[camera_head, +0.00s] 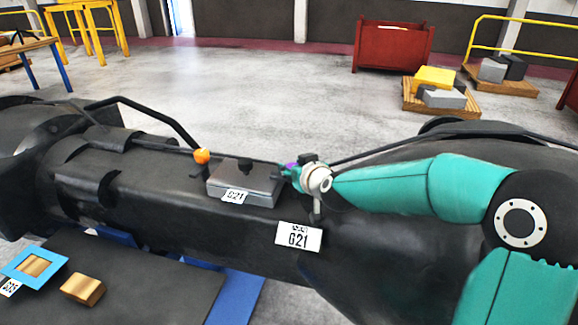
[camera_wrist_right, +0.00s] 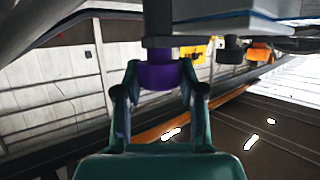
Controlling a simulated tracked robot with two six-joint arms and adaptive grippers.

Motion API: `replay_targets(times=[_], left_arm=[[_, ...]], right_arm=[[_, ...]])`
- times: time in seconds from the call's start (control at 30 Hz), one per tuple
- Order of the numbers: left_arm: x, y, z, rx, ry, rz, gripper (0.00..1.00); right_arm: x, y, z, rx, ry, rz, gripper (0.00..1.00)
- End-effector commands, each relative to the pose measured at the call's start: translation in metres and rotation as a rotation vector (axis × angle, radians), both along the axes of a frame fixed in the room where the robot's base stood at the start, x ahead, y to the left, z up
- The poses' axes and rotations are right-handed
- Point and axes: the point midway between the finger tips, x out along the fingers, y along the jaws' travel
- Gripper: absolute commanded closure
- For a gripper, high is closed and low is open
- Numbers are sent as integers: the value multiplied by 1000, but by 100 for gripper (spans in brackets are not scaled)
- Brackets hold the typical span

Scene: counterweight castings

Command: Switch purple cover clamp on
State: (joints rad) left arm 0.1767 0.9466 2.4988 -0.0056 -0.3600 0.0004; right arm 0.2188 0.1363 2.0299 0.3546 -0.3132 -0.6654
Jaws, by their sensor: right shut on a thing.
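The purple cover clamp (camera_wrist_right: 158,76) is a short purple knob under a dark stem in the right wrist view. In the head view only a small purple patch of it (camera_head: 291,165) shows at the right end of the grey box; the rest is hidden by my gripper. My right gripper (camera_wrist_right: 158,92) has its two fingers on either side of the purple knob and is shut on it. In the head view my teal right gripper (camera_head: 289,171) reaches in from the right. My left gripper is not in view.
A grey box (camera_head: 262,189) with a black knob sits on the large dark casting (camera_head: 150,180), with an orange knob (camera_head: 202,156) at its left. A blue frame (camera_head: 15,264) and a wooden block (camera_head: 82,289) lie at lower left. A red bin (camera_head: 390,45) stands far back.

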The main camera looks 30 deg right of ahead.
Motion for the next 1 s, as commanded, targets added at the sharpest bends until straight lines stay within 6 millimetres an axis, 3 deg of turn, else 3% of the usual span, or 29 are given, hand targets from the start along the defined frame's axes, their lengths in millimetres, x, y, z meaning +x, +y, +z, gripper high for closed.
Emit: replay_targets(times=[0.03, 0.07, 0.2, 0.67, 1.0], left_arm=[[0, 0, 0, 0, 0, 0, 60], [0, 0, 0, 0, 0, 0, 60], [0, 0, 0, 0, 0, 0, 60], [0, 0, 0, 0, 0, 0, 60], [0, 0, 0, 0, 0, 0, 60]], right_arm=[[0, 0, 0, 0, 0, 0, 95], [0, 0, 0, 0, 0, 0, 59], [0, 0, 0, 0, 0, 1, 36], [-7, 2, 5, 1, -2, 1, 34], [-63, 13, 28, 0, -4, 1, 34]])
